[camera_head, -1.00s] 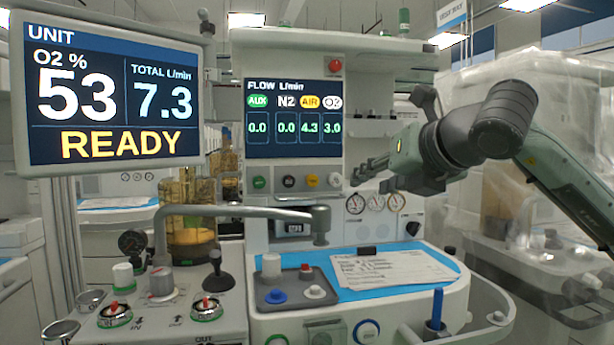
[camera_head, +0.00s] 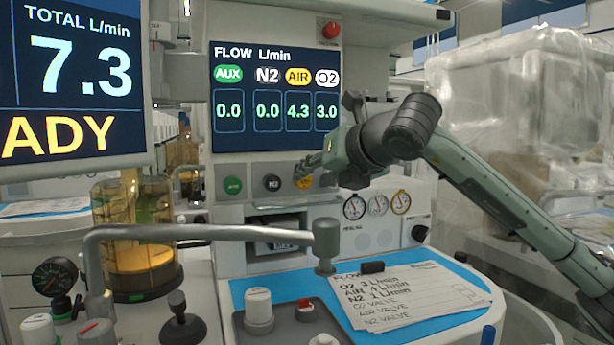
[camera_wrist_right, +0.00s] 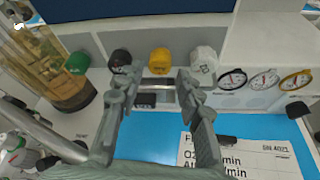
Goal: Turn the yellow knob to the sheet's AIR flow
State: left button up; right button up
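The yellow AIR knob (camera_head: 303,181) is in the knob row under the flow display (camera_head: 275,100), partly covered by my right gripper (camera_head: 318,172). In the right wrist view, my right gripper (camera_wrist_right: 156,77) is open, its fingers on either side of the yellow knob (camera_wrist_right: 159,61); I cannot tell whether they touch it. The black N2 knob (camera_wrist_right: 121,61) and white knob (camera_wrist_right: 204,60) flank it. The display reads AIR 4.3, O2 3.0, N2 0.0, AUX 0.0. The sheet (camera_head: 410,295) reads O2 3, AIR 4, N2 1 L/min. My left gripper is out of view.
The green AUX knob (camera_head: 232,187) is at the row's left end. Several round gauges (camera_head: 377,205) sit right of the knobs. A grey bent metal arm (camera_head: 200,232) crosses in front, above the blue tray surface (camera_head: 445,260). The left monitor (camera_head: 72,80) shows total 7.3.

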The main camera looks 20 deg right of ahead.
aim_at(305, 180)
jog(key=shift+x, duration=1.25)
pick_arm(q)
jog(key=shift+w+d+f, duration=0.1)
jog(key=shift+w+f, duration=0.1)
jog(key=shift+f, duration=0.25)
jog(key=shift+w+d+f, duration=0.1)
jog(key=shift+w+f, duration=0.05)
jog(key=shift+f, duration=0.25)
pick_arm(e)
jog(key=shift+w+f, duration=0.15)
jog(key=shift+w, duration=0.25)
jog(key=shift+c, duration=0.5)
grip_shut()
jog(key=shift+a+f, duration=0.1)
jog(key=shift+n+h+b, duration=0.4)
jog(key=shift+n+b, duration=0.05)
jog(key=shift+n, duration=0.05)
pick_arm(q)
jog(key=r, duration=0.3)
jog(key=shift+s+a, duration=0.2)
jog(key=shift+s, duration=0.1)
pick_arm(e)
jog(key=shift+o, duration=0.5)
grip_release()
